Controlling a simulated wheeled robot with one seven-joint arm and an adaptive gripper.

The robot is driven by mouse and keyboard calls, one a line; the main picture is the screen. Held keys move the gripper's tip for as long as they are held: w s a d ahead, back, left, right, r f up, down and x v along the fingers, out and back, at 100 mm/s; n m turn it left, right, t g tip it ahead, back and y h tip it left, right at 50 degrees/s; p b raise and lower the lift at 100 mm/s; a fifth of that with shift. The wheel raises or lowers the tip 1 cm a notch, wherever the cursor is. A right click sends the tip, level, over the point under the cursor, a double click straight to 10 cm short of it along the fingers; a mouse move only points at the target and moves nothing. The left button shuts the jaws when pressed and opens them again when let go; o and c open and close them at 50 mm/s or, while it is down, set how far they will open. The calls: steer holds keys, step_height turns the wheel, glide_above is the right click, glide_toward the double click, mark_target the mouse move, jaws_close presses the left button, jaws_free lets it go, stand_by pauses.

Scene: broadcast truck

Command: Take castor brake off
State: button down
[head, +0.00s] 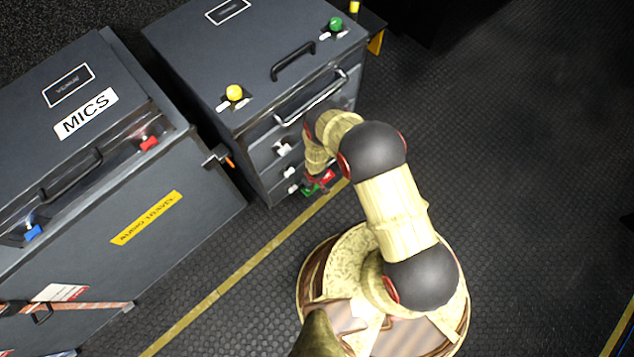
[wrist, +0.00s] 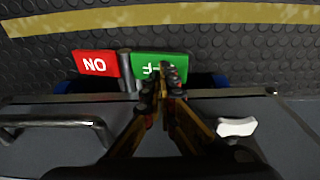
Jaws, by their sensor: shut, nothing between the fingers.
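The castor brake is a two-sided pedal low at the foot of the right-hand grey cabinet. In the wrist view its red half (wrist: 96,64) reads "ON" upside down. Its green half (wrist: 145,66) reads "OFF", partly hidden by my fingers. A dark metal post (wrist: 127,70) stands between the halves. My gripper (wrist: 164,72) is shut and empty, with its fingertips over the green half; I cannot tell if they touch it. In the head view the red half (head: 329,176) and green half (head: 309,191) show small beside my wrist.
The drawer cabinet (head: 250,60) carries yellow and green knobs on top and white latches in front. A white latch (wrist: 236,127) is right of my fingers. A "MICS" case (head: 160,215) stands left. A yellow floor line (head: 235,278) runs past; the floor at right is clear.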

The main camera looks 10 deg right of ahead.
steer(key=shift+f, duration=1.55)
stand_by(0.7)
steer(key=shift+r, duration=0.1)
steer(key=shift+r+p, duration=2.25)
steer(key=shift+r, duration=1.25)
steer(key=shift+s+f, duration=0.1)
